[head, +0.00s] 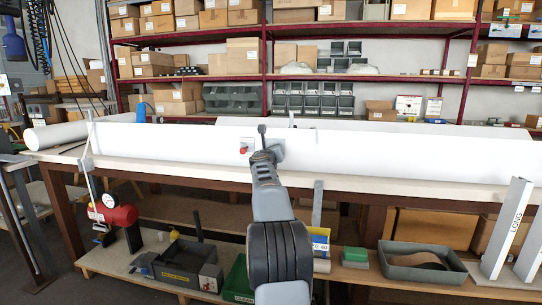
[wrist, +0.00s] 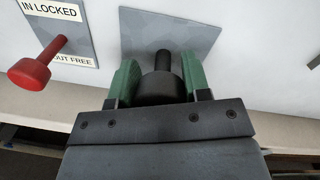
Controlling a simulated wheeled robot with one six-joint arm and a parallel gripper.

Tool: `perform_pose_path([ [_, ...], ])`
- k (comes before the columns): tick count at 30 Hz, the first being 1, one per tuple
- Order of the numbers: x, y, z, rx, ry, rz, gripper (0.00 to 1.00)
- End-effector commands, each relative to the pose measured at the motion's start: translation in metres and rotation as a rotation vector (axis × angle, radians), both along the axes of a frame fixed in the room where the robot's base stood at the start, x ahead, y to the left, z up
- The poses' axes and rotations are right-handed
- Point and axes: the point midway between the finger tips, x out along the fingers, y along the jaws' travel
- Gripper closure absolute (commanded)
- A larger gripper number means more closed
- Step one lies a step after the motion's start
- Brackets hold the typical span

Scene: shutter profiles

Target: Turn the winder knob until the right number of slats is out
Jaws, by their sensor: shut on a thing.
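The winder knob (wrist: 160,88) is dark and round, with a thin stem, in front of a grey plate (wrist: 200,35) on a long white casing (head: 400,151). My gripper (wrist: 158,80) has its two green pads pressed against the knob's sides. In the head view my gripper (head: 264,154) reaches the casing's front and mostly hides the knob. A red pin knob (wrist: 32,73) sticks out to the left, apart from my gripper, and shows small in the head view (head: 244,150). Its label (wrist: 62,15) reads "IN LOCKED" and "OUT FREE", partly hidden. I cannot make out single slats.
The casing lies along a pale bench (head: 130,163). A red tank with a gauge (head: 111,213) is at the lower left. Bins and a grey tray (head: 425,262) sit on the lower shelf.

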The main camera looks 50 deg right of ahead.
Motion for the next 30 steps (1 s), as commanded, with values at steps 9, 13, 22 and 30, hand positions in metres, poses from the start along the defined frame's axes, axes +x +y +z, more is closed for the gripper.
perform_pose_path([
  [9, -0.0003, -0.0009, -0.0023, 0.029, -0.04, -0.002, 0.8],
  [13, -0.0003, -0.0009, -0.0022, 0.031, -0.042, -0.002, 0.8],
  [22, -0.0003, -0.0009, -0.0025, 0.031, -0.041, -0.002, 0.51],
  [30, -0.0001, -0.0004, -0.0011, 0.028, -0.042, -0.001, 0.31],
])
